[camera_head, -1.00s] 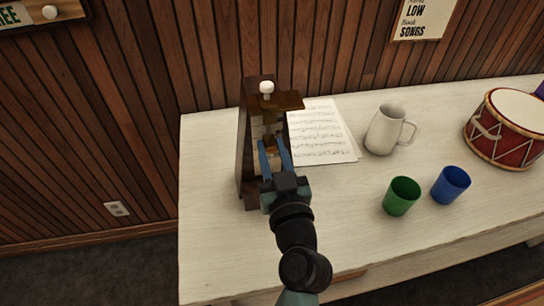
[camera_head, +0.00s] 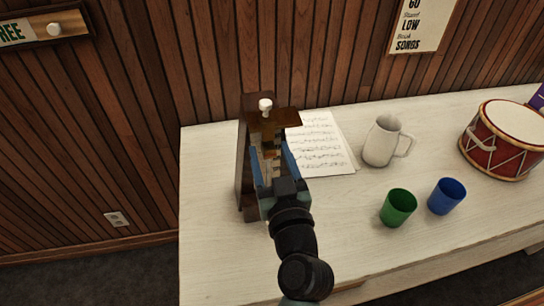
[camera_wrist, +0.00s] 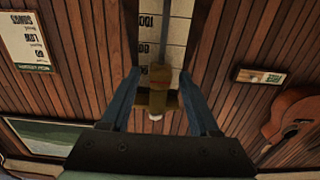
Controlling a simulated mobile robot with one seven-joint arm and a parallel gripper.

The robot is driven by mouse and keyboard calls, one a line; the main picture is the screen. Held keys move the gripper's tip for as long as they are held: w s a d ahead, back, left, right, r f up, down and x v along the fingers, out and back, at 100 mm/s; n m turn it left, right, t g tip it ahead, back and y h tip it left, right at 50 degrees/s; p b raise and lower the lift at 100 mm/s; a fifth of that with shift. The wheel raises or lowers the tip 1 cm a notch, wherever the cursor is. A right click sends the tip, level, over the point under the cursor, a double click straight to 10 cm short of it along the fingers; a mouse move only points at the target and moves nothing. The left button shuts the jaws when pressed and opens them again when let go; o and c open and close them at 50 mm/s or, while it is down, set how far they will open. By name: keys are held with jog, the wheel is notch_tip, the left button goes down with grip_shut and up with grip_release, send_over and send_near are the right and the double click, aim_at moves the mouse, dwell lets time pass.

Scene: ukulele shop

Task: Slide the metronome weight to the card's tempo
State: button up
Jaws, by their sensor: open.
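The metronome (camera_head: 246,160) is a tall dark wooden case at the left of the white table. It has a brown cross-piece and a white knob (camera_head: 265,106) on top. In the wrist view, which is upside down, its pale scale (camera_wrist: 175,32) shows the number 100, with a thin rod in front. A brown block, apparently the weight (camera_wrist: 160,77), is on the rod near the cross-piece. My gripper (camera_wrist: 160,76) is open, its blue fingers apart on either side of the block. I cannot make out a tempo card for certain.
Sheet music (camera_head: 318,145) lies just right of the metronome. A white mug (camera_head: 380,143), a green cup (camera_head: 398,207), a blue cup (camera_head: 446,197) and a red drum (camera_head: 495,152) stand further right. The wood-panelled wall is close behind. The table's left front is clear.

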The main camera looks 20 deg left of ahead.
jog(key=shift+s+d+f, duration=0.1)
jog(key=shift+s+d, duration=0.2)
jog(key=shift+s, duration=0.15)
jog(key=b+v, duration=0.4)
jog(key=v, duration=0.8)
jog(key=shift+w, duration=0.1)
